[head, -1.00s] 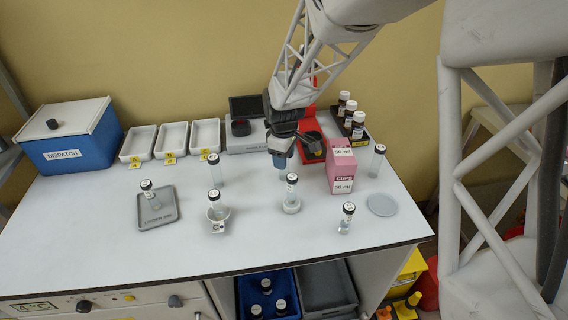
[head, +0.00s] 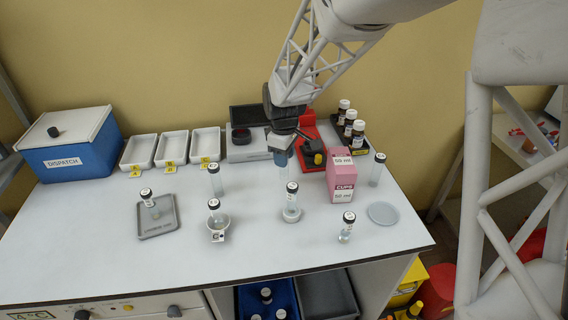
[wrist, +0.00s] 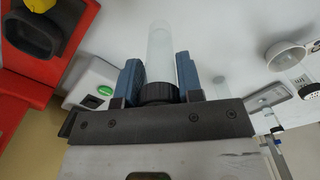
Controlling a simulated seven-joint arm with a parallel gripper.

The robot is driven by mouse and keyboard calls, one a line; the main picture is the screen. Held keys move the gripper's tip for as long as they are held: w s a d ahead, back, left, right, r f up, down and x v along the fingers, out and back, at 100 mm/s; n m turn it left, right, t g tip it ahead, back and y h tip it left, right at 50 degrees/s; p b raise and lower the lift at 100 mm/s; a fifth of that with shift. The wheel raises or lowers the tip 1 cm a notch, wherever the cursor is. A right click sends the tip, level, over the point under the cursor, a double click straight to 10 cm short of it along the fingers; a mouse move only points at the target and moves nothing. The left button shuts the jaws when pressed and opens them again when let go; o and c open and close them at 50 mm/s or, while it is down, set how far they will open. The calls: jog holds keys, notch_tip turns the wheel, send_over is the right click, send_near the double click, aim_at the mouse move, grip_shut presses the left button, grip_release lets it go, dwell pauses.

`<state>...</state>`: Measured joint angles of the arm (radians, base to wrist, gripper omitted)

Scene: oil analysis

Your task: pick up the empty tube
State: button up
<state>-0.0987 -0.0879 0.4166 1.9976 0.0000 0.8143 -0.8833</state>
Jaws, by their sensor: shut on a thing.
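My gripper (head: 281,156) is at the back middle of the bench, pointing down. In the wrist view its two blue fingers (wrist: 160,82) are shut on the black cap of a tube (wrist: 161,45). The tube's body looks pale and clear, with no liquid that I can make out. Other black-capped tubes stand around: one at the back left (head: 215,180), one right of the pink box (head: 377,170), one in a round holder (head: 292,200), one at the front right (head: 346,228).
A grey tray (head: 165,229) and a small white cup (head: 219,234) each hold a tube. The pink cups box (head: 340,175) stands close right of my gripper. Behind are a red device (head: 309,130), brown bottles (head: 348,121), white trays (head: 172,147) and the blue dispatch box (head: 80,155).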

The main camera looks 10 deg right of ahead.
jog(key=shift+r, duration=3.1)
jog(key=shift+r, duration=0.15)
jog(key=shift+r, duration=0.3)
jog(key=r, duration=0.4)
jog(key=shift+s+d+r, duration=0.1)
jog(key=shift+d+r, duration=0.05)
jog(key=shift+d, duration=0.15)
jog(key=s+d, duration=0.8)
jog(key=d, duration=0.5)
jog(key=s+d, duration=0.8)
jog(key=d, duration=0.4)
notch_tip(320, 180, down, 7)
jog(key=shift+d+r, duration=0.2)
jog(key=shift+d, duration=0.05)
jog(key=shift+f, duration=0.1)
